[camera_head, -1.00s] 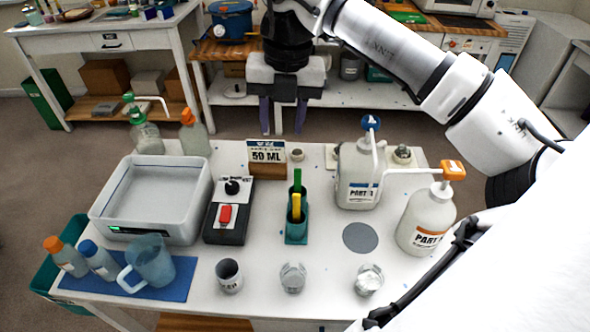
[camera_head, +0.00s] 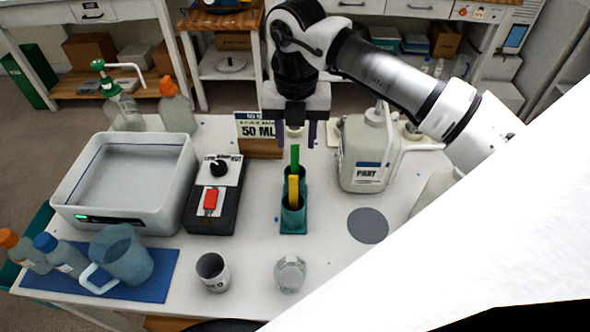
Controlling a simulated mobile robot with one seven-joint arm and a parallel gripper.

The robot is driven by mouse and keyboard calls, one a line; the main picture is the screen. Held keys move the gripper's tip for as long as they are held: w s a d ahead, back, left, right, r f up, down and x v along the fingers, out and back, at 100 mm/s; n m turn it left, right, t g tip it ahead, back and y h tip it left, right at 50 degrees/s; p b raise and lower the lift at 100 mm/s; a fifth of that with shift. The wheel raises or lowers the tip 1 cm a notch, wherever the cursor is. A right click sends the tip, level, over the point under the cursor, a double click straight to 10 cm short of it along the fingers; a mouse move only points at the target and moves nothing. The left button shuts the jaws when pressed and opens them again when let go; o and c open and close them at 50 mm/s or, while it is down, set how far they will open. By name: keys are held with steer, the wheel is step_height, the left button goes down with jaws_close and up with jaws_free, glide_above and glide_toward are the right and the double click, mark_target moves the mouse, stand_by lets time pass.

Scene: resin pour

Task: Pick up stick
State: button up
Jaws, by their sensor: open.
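Two sticks, one green (camera_head: 295,160) and one yellow (camera_head: 293,192), stand upright in a teal holder (camera_head: 292,219) at the middle of the table. The green stick is behind the yellow one, and their lower ends are hidden in the holder. My gripper (camera_head: 295,135) points down beyond the sticks in the picture. Its two dark fingers are apart with nothing seen between them. It does not appear to touch either stick.
A black box with a red switch (camera_head: 211,200), a 50 ML sign (camera_head: 258,130) and a white tray (camera_head: 182,185) are left of the holder. A white jug (camera_head: 362,165) stands right of it. A grey disc (camera_head: 368,226) lies flat.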

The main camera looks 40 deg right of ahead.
mark_target(295, 158)
steer(key=shift+s+a+f+p, duration=0.1)
steer(key=shift+f+p, duration=0.4)
steer(key=shift+f, duration=0.95)
steer(key=shift+s+a+f+p, duration=0.1)
steer(key=shift+f+p, duration=0.35)
steer(key=shift+f, duration=1)
jaws_close()
